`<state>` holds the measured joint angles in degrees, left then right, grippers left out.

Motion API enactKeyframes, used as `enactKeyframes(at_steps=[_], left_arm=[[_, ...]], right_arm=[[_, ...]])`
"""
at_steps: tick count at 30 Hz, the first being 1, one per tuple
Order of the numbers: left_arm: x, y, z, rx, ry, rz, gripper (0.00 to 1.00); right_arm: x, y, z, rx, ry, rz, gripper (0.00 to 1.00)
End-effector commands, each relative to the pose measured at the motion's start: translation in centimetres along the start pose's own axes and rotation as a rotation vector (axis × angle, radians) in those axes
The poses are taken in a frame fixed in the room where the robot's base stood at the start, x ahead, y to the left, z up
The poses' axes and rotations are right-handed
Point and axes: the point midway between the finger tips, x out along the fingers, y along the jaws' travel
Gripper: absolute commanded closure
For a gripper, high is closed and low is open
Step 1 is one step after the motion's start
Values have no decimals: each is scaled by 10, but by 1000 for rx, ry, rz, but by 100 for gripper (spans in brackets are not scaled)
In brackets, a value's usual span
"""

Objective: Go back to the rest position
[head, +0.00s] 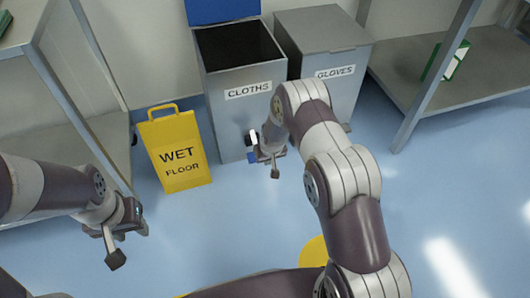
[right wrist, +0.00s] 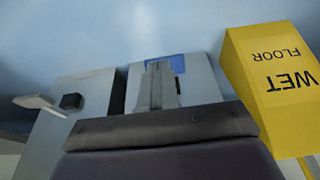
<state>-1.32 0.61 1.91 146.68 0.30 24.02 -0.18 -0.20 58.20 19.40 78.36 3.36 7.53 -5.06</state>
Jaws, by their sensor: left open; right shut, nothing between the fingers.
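My right gripper (head: 273,168) is shut and empty in the head view, low in front of the bin marked CLOTHS (head: 240,110). In the right wrist view its closed fingers (right wrist: 157,85) overlap a blue patch (right wrist: 177,63) on a grey bin; I cannot tell whether they touch it. My left gripper (head: 124,240) is open and empty over the floor at lower left in the head view. The CLOTHS bin's blue lid (head: 222,10) stands raised, and its inside looks dark.
A yellow WET FLOOR sign (head: 178,150) stands left of the CLOTHS bin. The closed GLOVES bin (head: 325,35) stands to its right. Metal shelves (head: 470,75) are at right and left. The blue floor (head: 450,200) at right is clear; a yellow patch (head: 314,252) shows under my right arm.

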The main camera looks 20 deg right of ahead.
Motion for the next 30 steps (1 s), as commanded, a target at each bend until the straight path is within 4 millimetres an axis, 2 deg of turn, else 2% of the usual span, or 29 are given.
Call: enactKeyframes(at_steps=[18,20,22,23,24,26,27,30], left_arm=[[-1,0,0,0,0,0,57],[-1,0,0,0,0,0,57],[-1,0,0,0,0,0,57],[-2,0,0,0,0,0,57],[-7,0,-1,0,-1,0,57],[-16,0,-2,0,-1,0,57],[-22,0,-3,0,0,0,57],[-34,0,-4,0,0,0,57]], right_arm=[[-2,0,3,5,-8,-1,100],[-1,-1,14,10,-42,-2,100],[-2,-2,44,16,-120,-5,100],[-10,-2,59,19,-164,-6,100],[-37,-3,75,24,-218,-7,100],[-86,-5,92,27,-276,-8,100],[-119,-6,101,28,-301,-7,100],[-191,-8,124,30,-341,-6,100]])
